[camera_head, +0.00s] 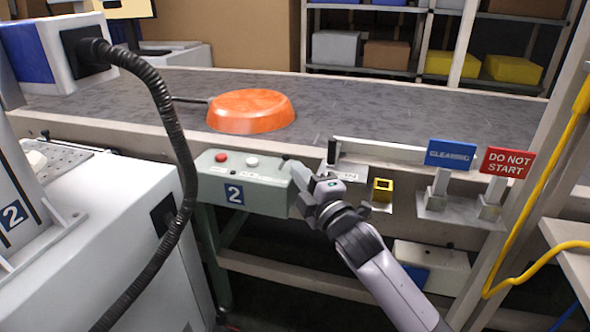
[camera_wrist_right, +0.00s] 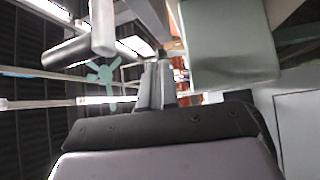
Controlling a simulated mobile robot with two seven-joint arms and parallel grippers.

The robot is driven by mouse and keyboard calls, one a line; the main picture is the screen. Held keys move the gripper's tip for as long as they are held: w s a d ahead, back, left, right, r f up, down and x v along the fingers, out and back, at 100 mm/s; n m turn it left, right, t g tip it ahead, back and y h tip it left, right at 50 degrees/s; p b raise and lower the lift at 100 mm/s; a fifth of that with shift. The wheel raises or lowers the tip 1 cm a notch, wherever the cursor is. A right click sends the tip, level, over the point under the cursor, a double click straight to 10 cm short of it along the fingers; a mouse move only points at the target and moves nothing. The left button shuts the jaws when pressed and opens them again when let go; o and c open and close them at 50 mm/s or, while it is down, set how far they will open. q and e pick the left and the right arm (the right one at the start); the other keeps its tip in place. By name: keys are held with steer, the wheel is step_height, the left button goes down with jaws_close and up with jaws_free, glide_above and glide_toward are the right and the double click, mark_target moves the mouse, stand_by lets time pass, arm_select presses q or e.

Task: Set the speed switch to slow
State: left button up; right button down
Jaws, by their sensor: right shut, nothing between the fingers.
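The grey-green control box (camera_head: 243,185) marked 2 is on the conveyor's front side. It has a red button (camera_head: 221,158) and a white button (camera_head: 252,162) on top. My right gripper (camera_head: 291,166) is shut and empty at the box's right end. I cannot tell if it touches the box, and it hides that corner. I cannot make out a speed switch there or its setting. A dark upright handle (camera_head: 332,151) stands just right of the gripper. In the right wrist view, the shut fingers (camera_wrist_right: 158,85) are beside the box (camera_wrist_right: 230,45). My left gripper is not in view.
An orange pan (camera_head: 250,111) lies on the grey conveyor belt (camera_head: 400,115). A yellow square holder (camera_head: 382,189) and the blue CLEANING (camera_head: 451,154) and red DO NOT START (camera_head: 507,163) signs are to the right. A black hose (camera_head: 172,130) crosses the left side.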

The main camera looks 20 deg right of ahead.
mark_target(283, 163)
steer(key=shift+x, duration=1.2)
steer(key=shift+w, duration=0.15)
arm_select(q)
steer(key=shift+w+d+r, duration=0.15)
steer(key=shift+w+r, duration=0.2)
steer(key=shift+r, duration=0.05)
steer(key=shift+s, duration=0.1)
arm_select(e)
steer(key=shift+r, duration=0.15)
